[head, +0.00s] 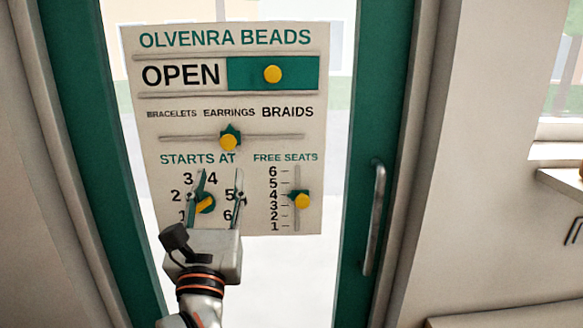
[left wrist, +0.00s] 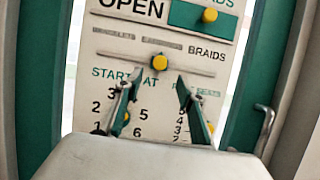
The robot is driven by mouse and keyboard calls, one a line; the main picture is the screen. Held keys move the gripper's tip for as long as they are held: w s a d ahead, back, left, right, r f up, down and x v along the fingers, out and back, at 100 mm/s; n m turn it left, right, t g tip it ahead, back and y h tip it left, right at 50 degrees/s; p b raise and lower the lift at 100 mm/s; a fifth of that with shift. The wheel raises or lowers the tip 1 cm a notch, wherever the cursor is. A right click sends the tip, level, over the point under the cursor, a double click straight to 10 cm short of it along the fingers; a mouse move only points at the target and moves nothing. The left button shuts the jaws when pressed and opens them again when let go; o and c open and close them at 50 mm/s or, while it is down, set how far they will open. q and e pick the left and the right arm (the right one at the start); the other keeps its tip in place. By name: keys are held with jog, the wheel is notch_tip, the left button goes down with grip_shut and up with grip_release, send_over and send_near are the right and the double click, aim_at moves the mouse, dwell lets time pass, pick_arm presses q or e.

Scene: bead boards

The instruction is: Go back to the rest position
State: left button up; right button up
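The white OLVENRA BEADS board (head: 218,97) hangs on the glass of the green door. My left gripper (head: 221,172) is open and empty in front of its lower left part, fingers pointing up. The STARTS AT dial (head: 205,202) shows between the fingers, nearer the left one, which partly hides it. I cannot tell whether they touch. In the left wrist view, the open fingers (left wrist: 157,78) stand apart below the yellow knob of the middle slider (left wrist: 160,62). My right gripper is in neither view.
The OPEN slider (head: 272,74) has its green plate at the right. The middle slider knob (head: 229,142) is under EARRINGS. The FREE SEATS knob (head: 301,201) is near 4. A door handle (head: 374,218) stands out at the right. A ledge (head: 505,310) is at lower right.

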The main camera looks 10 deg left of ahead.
pick_arm(q)
jog(key=s+d+f+m+g+h, duration=0.1)
jog(key=d+f+m+h, duration=0.25)
jog(key=f+m, duration=0.65)
jog(key=s+d+f+m+g+h, duration=0.15)
jog(key=f+m+h, duration=0.25)
jog(key=f+m, duration=0.65)
jog(key=s+d+f+m+h, duration=0.1)
jog(key=d+f+m+h, duration=0.25)
jog(key=f+m, duration=0.6)
jog(key=s+a+f+m+g+y, duration=0.1)
jog(key=s+a+f+m+g, duration=0.1)
jog(key=f, duration=0.6)
jog(key=s+a+f+m+g+y, duration=0.1)
jog(key=s+a+f+m+g, duration=0.1)
jog(key=s+f+m, duration=0.4)
jog(key=s+a+f+m+g, duration=0.2)
jog(key=s+f+m+g, duration=0.2)
jog(key=f, duration=0.8)
jog(key=shift+s+f+m+g+y, duration=0.15)
jog(key=shift+s+m+g+y, duration=0.3)
jog(key=shift+s, duration=0.25)
